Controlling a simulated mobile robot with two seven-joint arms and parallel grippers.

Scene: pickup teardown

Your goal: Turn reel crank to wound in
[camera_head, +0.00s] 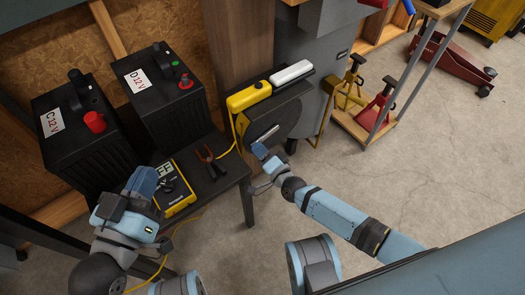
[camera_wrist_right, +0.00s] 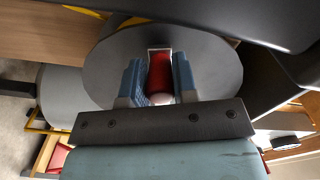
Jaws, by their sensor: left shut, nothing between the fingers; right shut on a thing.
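The reel (camera_head: 287,118) is a dark disc hanging at the side of the bench, with a pale metal crank arm (camera_head: 265,134) across its face. In the right wrist view the reel's grey disc (camera_wrist_right: 215,75) lies behind a red crank handle (camera_wrist_right: 160,70). My right gripper (camera_head: 262,155) is at the reel's face; its blue fingers (camera_wrist_right: 158,85) are shut on the red handle from both sides. The handle is hidden by the fingers in the head view. My left gripper (camera_head: 148,182) is shut and empty, beside the yellow multimeter (camera_head: 176,190).
Two black batteries (camera_head: 168,100) stand on the dark bench. Pliers-like clamps (camera_head: 208,157) lie near its edge. A yellow unit (camera_head: 248,97) and a white bar (camera_head: 291,73) sit above the reel. A yellow cord runs down beside it.

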